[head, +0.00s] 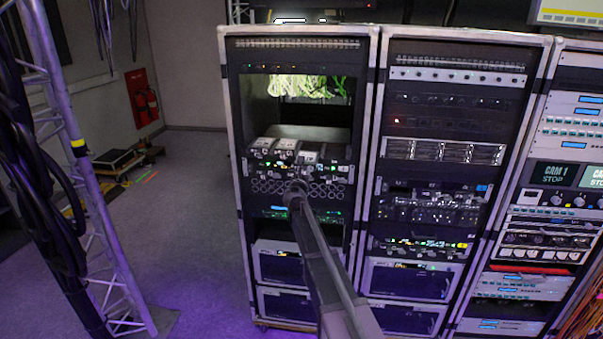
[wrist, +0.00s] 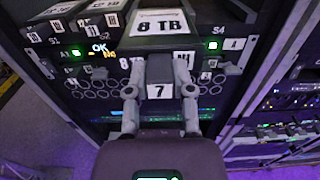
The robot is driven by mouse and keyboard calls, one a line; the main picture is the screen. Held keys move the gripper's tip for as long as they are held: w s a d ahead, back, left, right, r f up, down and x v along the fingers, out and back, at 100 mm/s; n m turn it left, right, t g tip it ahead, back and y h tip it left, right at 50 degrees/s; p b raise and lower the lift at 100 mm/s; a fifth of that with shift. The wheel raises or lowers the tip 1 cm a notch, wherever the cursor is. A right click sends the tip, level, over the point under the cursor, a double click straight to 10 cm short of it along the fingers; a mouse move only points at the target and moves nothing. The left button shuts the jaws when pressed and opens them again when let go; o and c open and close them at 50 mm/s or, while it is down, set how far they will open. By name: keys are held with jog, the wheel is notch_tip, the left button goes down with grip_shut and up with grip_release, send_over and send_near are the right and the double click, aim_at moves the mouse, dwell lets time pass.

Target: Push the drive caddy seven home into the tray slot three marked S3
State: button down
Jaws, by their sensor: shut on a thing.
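In the wrist view my gripper (wrist: 159,95) has one finger on each side of the narrow front of drive caddy seven (wrist: 159,70), a dark caddy with a white 7 label. Its top carries a large 8 TB label. The caddy lies between the S2 and S4 markings and its front stands out from the tray front (wrist: 104,70). The S3 mark is not readable, and how deep the caddy sits is hard to tell. In the head view my gripper (head: 297,188) is at the tray (head: 345,170) in the left rack, largely hiding the caddy.
Other caddies (wrist: 105,18) with white labels sit at the left of the tray. A small panel reads OK and NG (wrist: 100,49), beside green lights. The left rack (head: 235,150) has an open bay above the tray. A truss leg (head: 85,170) with cables stands left.

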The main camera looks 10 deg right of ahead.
aim_at(308, 156)
jog(key=shift+x, duration=1.45)
dwell(1.2)
jog(key=shift+x, duration=1.75)
dwell(1.0)
jog(key=shift+x, duration=2.8)
jog(key=shift+w+d+f, duration=0.2)
jog(key=shift+w, duration=0.45)
